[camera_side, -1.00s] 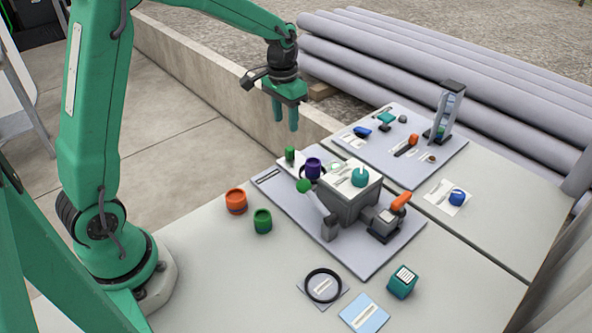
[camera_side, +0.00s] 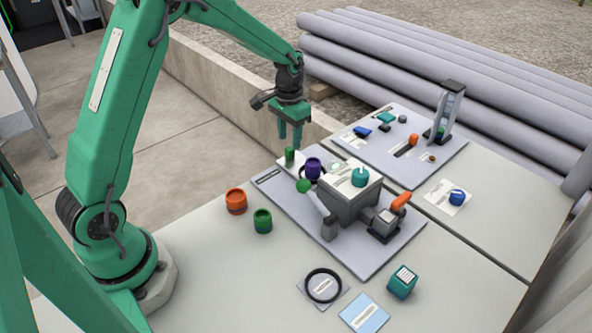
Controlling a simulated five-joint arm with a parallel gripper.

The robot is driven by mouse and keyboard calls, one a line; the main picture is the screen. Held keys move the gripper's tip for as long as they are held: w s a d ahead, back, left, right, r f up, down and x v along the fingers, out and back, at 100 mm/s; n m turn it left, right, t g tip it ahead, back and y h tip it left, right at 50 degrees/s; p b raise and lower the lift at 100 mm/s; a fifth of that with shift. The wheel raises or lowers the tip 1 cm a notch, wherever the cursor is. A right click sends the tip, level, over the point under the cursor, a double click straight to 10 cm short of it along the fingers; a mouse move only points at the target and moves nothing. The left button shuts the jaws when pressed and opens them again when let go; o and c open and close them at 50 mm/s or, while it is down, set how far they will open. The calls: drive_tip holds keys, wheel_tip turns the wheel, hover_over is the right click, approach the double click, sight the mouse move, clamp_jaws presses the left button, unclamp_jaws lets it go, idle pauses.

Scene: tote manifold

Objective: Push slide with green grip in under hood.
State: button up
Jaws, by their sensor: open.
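An upright green grip (camera_side: 290,154) stands on a pale slide plate (camera_side: 286,165) at the back left of the manifold's grey base board. The plate's right end passes behind a purple knob; I cannot tell how far it reaches under a cover. The grey box-shaped housing (camera_side: 347,204) with a white top stands to the right; I cannot tell which part is the hood. My gripper (camera_side: 290,140) is open and empty, fingers pointing down. In the picture it is just above the green grip, apart from it as far as I can tell.
A purple knob (camera_side: 313,168) and a green ball-ended lever (camera_side: 304,186) are close to the grip. An orange-handled valve (camera_side: 400,201) is at the right. Orange (camera_side: 236,202) and green (camera_side: 262,221) pots stand at the left front.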

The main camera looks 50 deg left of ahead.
sight(290, 148)
drive_tip(key=shift+f, duration=2.3)
clamp_jaws()
